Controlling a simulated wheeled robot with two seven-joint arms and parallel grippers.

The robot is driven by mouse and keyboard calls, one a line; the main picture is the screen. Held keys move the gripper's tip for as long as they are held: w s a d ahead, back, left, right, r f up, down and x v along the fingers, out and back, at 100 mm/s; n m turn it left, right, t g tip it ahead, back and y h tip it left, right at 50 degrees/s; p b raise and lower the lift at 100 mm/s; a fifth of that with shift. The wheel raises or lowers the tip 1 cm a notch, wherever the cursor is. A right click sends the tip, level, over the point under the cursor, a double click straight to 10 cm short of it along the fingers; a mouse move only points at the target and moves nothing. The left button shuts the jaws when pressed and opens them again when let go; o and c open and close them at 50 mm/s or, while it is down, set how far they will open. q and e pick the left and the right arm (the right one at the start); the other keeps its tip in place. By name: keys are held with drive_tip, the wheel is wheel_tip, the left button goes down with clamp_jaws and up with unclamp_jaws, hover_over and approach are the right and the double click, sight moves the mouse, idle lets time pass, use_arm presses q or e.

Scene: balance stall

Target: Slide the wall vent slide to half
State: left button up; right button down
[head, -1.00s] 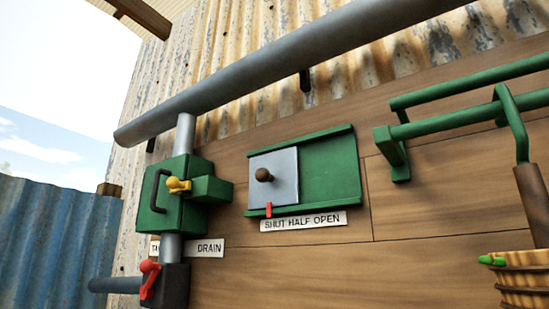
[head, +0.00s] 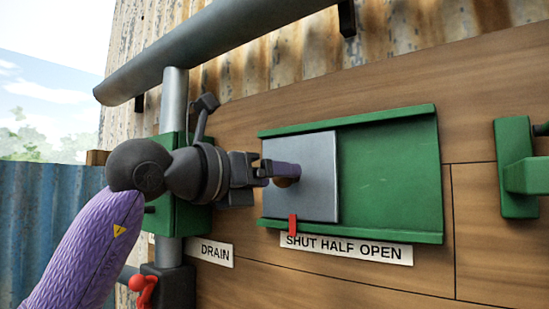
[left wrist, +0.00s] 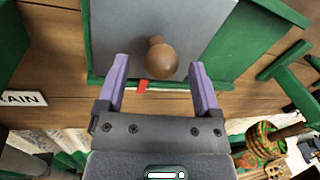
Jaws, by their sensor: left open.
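The vent slide, a grey square plate (head: 318,165), sits at the left end of its green frame (head: 395,175) on the wooden wall. Its red pointer (head: 292,226) is at the SHUT end of the label (head: 346,248). My left gripper (head: 280,172) is in front of the plate at its round knob, which it mostly hides in the head view. In the left wrist view the brown knob (left wrist: 161,58) is between and slightly beyond the open purple fingers (left wrist: 157,84), with a gap on both sides. My right gripper is not in view.
Left of the vent are a green box (head: 178,220) on a grey pipe, a DRAIN label (head: 217,252) and a red lever (head: 142,288). A thick grey pipe (head: 210,45) runs above. A green bracket (head: 515,170) stands out at the right.

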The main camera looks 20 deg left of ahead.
use_arm(q)
drive_tip(key=shift+w+d, duration=0.15)
drive_tip(key=shift+d, duration=0.05)
drive_tip(key=shift+c, duration=0.3)
drive_tip(key=shift+w, duration=0.1)
clamp_jaws()
